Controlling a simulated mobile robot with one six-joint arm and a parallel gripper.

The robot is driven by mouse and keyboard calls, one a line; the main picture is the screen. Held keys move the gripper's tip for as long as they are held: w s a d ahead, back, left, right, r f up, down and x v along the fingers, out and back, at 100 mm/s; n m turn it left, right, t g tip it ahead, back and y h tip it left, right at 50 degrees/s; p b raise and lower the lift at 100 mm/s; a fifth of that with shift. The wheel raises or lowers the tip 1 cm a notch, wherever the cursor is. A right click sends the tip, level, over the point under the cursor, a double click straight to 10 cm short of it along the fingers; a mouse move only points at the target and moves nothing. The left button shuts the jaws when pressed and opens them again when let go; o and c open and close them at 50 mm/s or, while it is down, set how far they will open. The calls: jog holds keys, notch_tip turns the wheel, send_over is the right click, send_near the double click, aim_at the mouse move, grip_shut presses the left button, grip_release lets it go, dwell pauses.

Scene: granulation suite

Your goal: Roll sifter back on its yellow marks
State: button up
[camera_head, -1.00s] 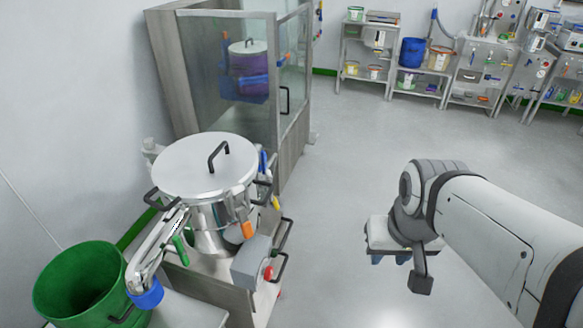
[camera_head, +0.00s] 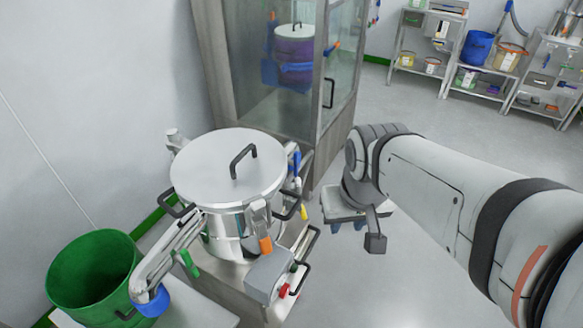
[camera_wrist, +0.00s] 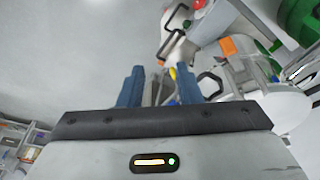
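The sifter is a steel drum with a flat round lid (camera_head: 228,168) on a wheeled steel base, at the centre-left of the head view. A grey control box (camera_head: 270,277) with a red button and black bar handles is on its right side. A spout with a blue end points down toward the green bin. In the wrist view the sifter (camera_wrist: 285,105) shows tilted at the right. My gripper (camera_head: 347,225) is to the right of the sifter, apart from it. Its two blue fingers (camera_wrist: 160,85) are spread with nothing held between them. I cannot make out yellow floor marks.
A green bin (camera_head: 90,270) stands left of the sifter, by the wall. A glass-sided cabinet (camera_head: 352,75) with a purple drum inside stands behind it. Shelves (camera_head: 430,45) with bins line the back right. Grey floor (camera_head: 440,125) is open between them and my arm.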

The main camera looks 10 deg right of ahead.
jog(key=m+y+b, duration=1.3)
jog(key=m+b, duration=0.6)
jog(key=m, duration=1.2)
send_near(309, 248)
jog(key=s+a+r, duration=0.6)
jog(key=s+a, duration=0.2)
jog(key=a, duration=0.1)
jog(key=w+d+f+m+t+b, duration=0.4)
jog(key=w+d+f+m+t, duration=0.15)
jog(key=f+m, duration=0.55)
jog(key=shift+m+t, duration=0.45)
jog(key=shift+m, duration=0.05)
jog(key=x, duration=0.2)
jog(key=r+b+x, duration=0.1)
jog(key=x, duration=0.1)
jog(key=b+x, duration=0.1)
jog(key=x, duration=0.1)
jog(key=shift+w+a+r, duration=0.2)
jog(key=shift+w+a, duration=0.1)
jog(key=shift+w, duration=0.05)
jog(key=shift+c, duration=0.4)
grip_shut()
